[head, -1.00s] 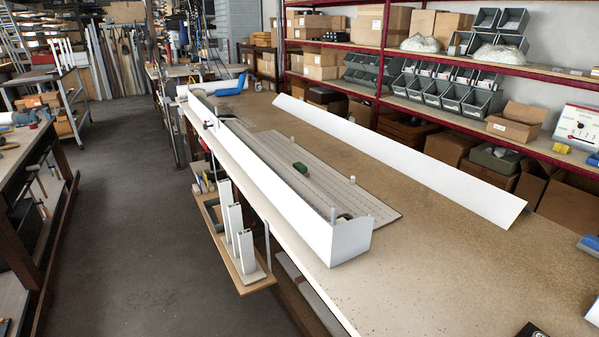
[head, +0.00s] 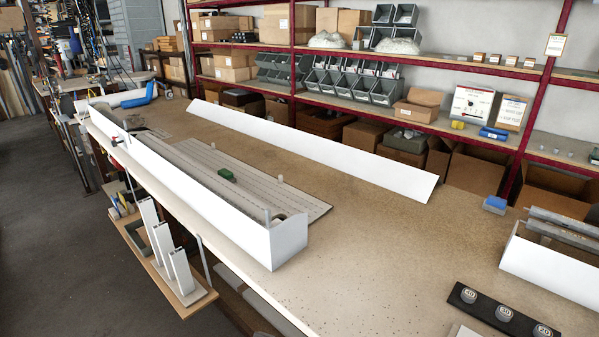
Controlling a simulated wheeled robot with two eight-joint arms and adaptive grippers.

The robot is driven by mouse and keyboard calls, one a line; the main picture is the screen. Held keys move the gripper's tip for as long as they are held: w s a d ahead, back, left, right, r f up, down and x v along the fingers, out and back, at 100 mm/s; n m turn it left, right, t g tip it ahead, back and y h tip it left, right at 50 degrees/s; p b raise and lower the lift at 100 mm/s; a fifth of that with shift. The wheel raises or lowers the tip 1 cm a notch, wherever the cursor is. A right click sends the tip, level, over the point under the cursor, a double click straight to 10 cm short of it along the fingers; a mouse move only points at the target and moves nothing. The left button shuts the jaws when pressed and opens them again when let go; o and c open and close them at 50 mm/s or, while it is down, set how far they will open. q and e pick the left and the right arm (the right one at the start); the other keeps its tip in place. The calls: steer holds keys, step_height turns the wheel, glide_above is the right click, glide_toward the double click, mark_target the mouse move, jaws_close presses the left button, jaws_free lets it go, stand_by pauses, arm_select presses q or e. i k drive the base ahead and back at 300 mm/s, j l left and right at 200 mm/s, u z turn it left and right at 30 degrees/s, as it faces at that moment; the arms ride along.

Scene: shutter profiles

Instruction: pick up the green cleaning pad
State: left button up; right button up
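A small green block (head: 227,174), which looks like the green cleaning pad, lies on the grey grooved board (head: 250,190) on the workbench, behind the long white profile. Its underside is hidden. Neither of my grippers shows in the head view.
A long white profile (head: 200,196) runs along the bench's front edge, and a white strip (head: 310,145) lies behind the board. A small post (head: 280,180) stands beside the pad. A blue block (head: 495,204), a white box (head: 552,268) and a black weight holder (head: 503,312) are at right. Bare bench (head: 400,240) lies between.

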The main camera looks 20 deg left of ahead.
mark_target(225, 173)
steer(key=j+z, duration=0.4)
steer(key=j, duration=0.15)
steer(key=j+z, duration=0.4)
steer(key=j, duration=0.15)
steer(key=k+j+z, duration=0.1)
steer(key=j+z, duration=0.35)
steer(key=k+j+z, duration=0.2)
steer(key=j+z, duration=0.2)
steer(key=j, duration=0.2)
